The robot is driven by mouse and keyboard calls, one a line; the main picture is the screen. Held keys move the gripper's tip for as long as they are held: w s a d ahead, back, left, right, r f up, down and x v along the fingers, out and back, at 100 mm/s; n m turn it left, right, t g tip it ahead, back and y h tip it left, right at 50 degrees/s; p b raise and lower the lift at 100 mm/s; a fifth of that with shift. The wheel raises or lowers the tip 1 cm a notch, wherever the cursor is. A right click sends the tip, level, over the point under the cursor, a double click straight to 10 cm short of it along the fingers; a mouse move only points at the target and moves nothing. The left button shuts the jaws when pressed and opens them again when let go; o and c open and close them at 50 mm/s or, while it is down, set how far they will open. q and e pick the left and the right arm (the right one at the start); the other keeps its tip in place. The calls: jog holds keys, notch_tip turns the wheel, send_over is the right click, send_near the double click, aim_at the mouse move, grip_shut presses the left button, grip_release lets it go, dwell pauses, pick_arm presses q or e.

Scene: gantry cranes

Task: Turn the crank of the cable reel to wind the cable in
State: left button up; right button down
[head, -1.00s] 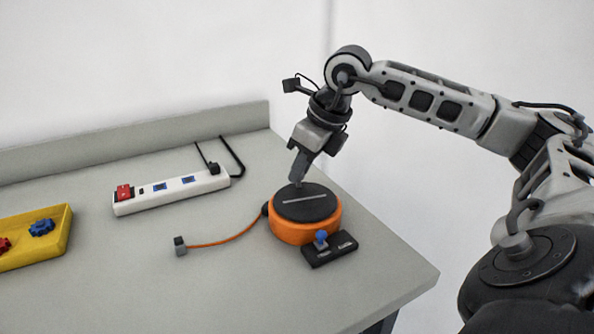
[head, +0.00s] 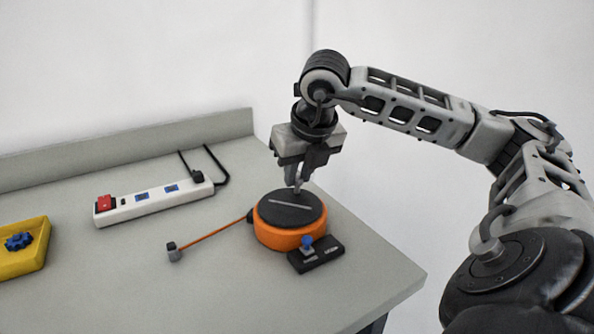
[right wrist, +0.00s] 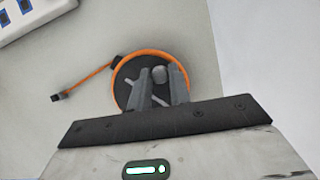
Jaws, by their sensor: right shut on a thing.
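The cable reel (head: 290,235) has an orange body and a dark round top with a pale bar across it; it stands near the table's right side. Its orange cable (head: 212,240) runs out left, almost straight, to a small grey plug (head: 173,253) on the table. My right gripper (head: 299,188) points down at the far edge of the reel's top and is shut on the crank's grey knob (right wrist: 159,73), which shows between the fingers in the right wrist view. The fingers hide part of the top. My left gripper is out of view.
A dark box with a blue knob (head: 307,241) sits against the reel's front right. A white power strip (head: 150,203) with a red switch lies behind left. A yellow tray (head: 20,262) is at far left. The front middle of the table (head: 180,300) is clear.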

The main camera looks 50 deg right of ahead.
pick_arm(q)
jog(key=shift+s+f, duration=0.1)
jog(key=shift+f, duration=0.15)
pick_arm(e)
jog(key=c, duration=1.3)
grip_release()
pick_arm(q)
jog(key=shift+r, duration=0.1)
pick_arm(e)
jog(key=shift+r, duration=0.2)
pick_arm(q)
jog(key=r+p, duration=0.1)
jog(key=p, duration=0.1)
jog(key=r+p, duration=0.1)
jog(key=p, duration=0.2)
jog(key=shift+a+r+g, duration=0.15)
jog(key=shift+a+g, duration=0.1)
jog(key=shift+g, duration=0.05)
pick_arm(e)
jog(key=v, duration=1.5)
jog(key=shift+s+r, duration=0.15)
jog(key=shift+r, duration=0.15)
